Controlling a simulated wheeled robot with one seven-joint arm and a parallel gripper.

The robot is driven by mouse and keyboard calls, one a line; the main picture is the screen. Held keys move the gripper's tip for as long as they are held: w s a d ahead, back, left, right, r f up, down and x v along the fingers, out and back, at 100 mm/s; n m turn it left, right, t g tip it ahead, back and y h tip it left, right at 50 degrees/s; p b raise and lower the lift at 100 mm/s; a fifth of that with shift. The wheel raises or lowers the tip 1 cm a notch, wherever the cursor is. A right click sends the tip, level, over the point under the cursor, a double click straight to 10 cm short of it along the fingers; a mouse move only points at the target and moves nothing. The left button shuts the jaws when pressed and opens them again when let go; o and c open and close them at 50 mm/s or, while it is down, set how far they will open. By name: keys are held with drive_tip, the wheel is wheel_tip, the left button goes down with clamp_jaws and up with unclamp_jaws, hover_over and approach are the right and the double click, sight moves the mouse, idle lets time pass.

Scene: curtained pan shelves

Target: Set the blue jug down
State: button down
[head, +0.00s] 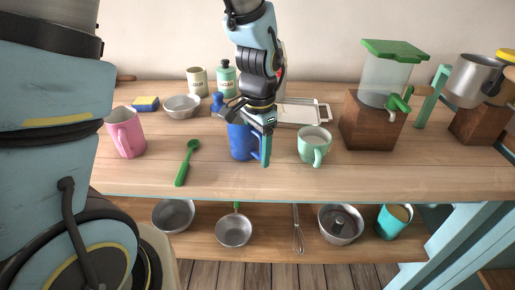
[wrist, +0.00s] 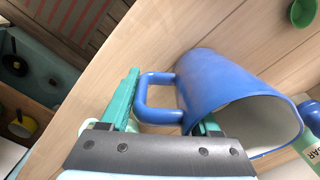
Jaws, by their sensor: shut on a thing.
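The blue jug (head: 240,143) stands upright at the middle of the wooden counter in the head view, partly hidden by my gripper (head: 264,142). Its base appears at counter level; I cannot tell whether it touches. In the wrist view the blue jug (wrist: 215,78) shows its open mouth toward the lower right and its squared handle toward the left. My gripper (wrist: 165,108) is shut on the jug at its handle side, with one teal finger outside the handle and the other partly hidden by the jug.
A mint mug (head: 314,146) stands right of the jug, and a green spoon (head: 187,160) lies to the left. A pink mug (head: 126,135) is farther left. Behind are a metal bowl (head: 183,108), a blue object (head: 217,101) and a pale tray (head: 310,112). A blender (head: 372,122) stands right.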

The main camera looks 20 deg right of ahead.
drive_tip(key=shift+f, duration=0.25)
idle(0.5)
drive_tip(key=shift+c, duration=0.2)
unclamp_jaws()
wheel_tip(320, 180, up, 11)
drive_tip(key=shift+s+f+b, duration=0.1)
drive_tip(key=shift+s+b, duration=0.05)
drive_tip(key=shift+b, duration=0.75)
clamp_jaws()
idle(0.5)
idle(0.6)
